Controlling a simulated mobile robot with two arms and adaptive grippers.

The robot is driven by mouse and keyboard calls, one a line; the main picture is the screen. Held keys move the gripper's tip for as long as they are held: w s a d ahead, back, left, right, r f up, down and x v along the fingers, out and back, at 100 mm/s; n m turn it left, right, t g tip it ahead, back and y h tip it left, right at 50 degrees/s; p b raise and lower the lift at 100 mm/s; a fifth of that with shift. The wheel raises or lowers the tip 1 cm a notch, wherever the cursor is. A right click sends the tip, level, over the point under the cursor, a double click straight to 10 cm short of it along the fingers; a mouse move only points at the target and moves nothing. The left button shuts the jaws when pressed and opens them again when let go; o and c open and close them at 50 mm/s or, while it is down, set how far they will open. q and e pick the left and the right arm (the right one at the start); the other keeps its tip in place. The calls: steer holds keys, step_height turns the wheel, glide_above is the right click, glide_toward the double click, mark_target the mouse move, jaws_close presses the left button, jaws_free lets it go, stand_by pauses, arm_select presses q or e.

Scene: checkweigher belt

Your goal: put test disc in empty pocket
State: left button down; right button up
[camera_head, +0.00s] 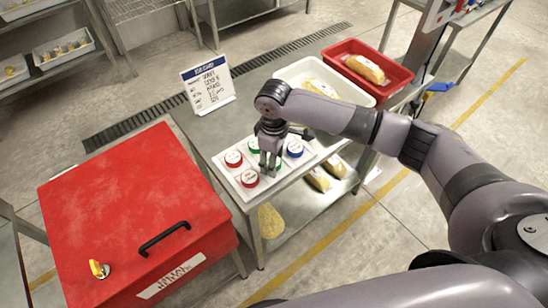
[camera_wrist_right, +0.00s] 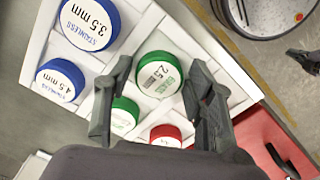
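The white pocket tray (camera_head: 222,173) holds red, green and blue capped discs. A green 2.5 mm disc (camera_wrist_right: 160,72) is between the fingertips of my right gripper (camera_wrist_right: 160,75), at its near middle pocket. The fingers flank it closely; whether they touch it I cannot tell. It looks level with its neighbours. The other green disc (camera_head: 255,145), two red discs (camera_head: 249,179) and a blue 3.5 mm disc (camera_head: 295,148) sit around it. A blue 4.5 mm disc (camera_wrist_right: 60,80) also shows in the wrist view. I see no empty pocket. My left gripper is out of view.
A red box (camera_head: 125,210) with a black handle stands left of the tray. A sign (camera_head: 208,86) stands behind. A white bin (camera_head: 300,70) and a red bin (camera_head: 393,82) with yellow packs are at the back right. The bench's near edge is close to the tray.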

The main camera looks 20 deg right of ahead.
steer(key=shift+o, duration=0.8)
steer(key=shift+r, duration=0.35)
step_height(320, 180, up, 12)
steer(key=b, duration=0.1)
steer(key=shift+f+b, duration=0.25)
steer(key=shift+b, duration=0.1)
